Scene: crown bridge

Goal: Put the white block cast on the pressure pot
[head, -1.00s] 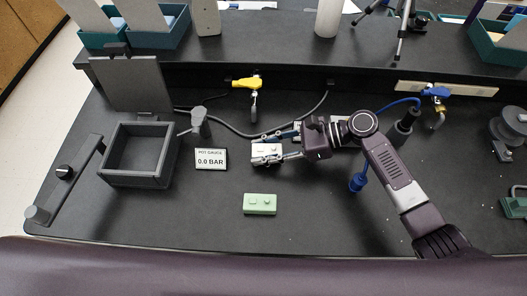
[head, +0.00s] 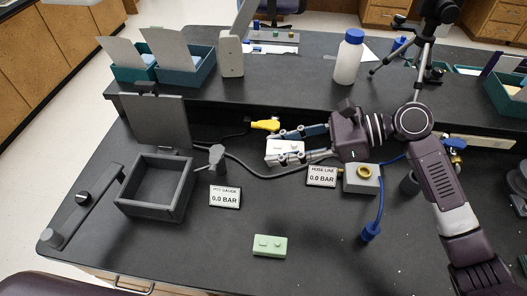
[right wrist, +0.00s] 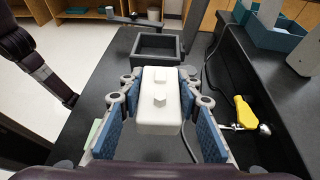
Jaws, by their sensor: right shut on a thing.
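The white block cast (head: 284,151) has two small studs on top and is gripped between the blue-padded fingers of my right gripper (head: 300,145). It is held above the bench, to the right of the pot. In the right wrist view the white block (right wrist: 158,112) sits level between both fingers. The pressure pot (head: 153,187) is a dark grey square box, open and empty, at the left of the bench. Its grey lid (head: 160,122) stands raised behind it. In the right wrist view the pot (right wrist: 157,46) is ahead of the block. My left gripper is not seen.
A pot gauge sign (head: 225,196) reads 0.0 BAR beside a small grey gauge post (head: 217,158). A green block (head: 269,246) lies in front. A yellow-handled valve (head: 265,125) and cable are behind. A grey bar with a knob (head: 83,198) lies left of the pot.

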